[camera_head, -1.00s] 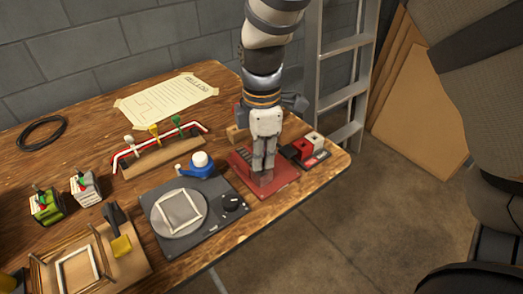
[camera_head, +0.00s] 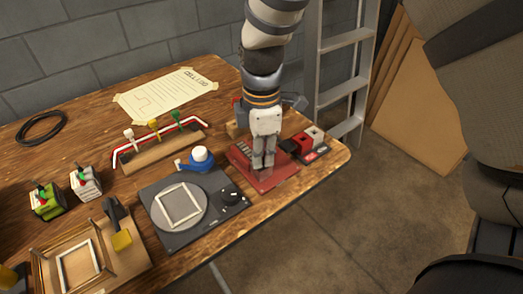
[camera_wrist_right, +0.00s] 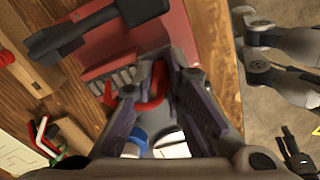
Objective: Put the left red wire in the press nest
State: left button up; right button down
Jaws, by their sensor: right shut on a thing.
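My right gripper (camera_head: 263,165) points down over the red press base (camera_head: 277,182) at the table's right end. In the wrist view, its dark fingers (camera_wrist_right: 158,105) are shut on a bent red wire (camera_wrist_right: 155,88). The wire lies beside a row of grey blocks (camera_wrist_right: 118,80) on the red press. I cannot tell whether it touches the nest. The press's black lever (camera_wrist_right: 95,30) crosses the top of the wrist view.
A wooden rack (camera_head: 165,150) holds red and white wires with white, yellow and green clips.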

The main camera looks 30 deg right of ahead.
jog(key=shift+f, duration=0.2)
jog(key=c, duration=1.6)
grip_release()
jog(key=shift+o, duration=0.2)
pick_arm(q)
jog(key=shift+w+r, duration=0.1)
jog(key=shift+w, duration=0.05)
pick_arm(e)
jog(key=shift+r, duration=0.15)
jog(key=shift+r+p, duration=0.55)
jog(key=shift+r, duration=2.85)
pick_arm(q)
jog(key=shift+w+r+t, duration=0.4)
jog(key=shift+w+r, duration=0.35)
jog(key=shift+w, duration=0.05)
pick_arm(e)
jog(key=shift+f, duration=0.1)
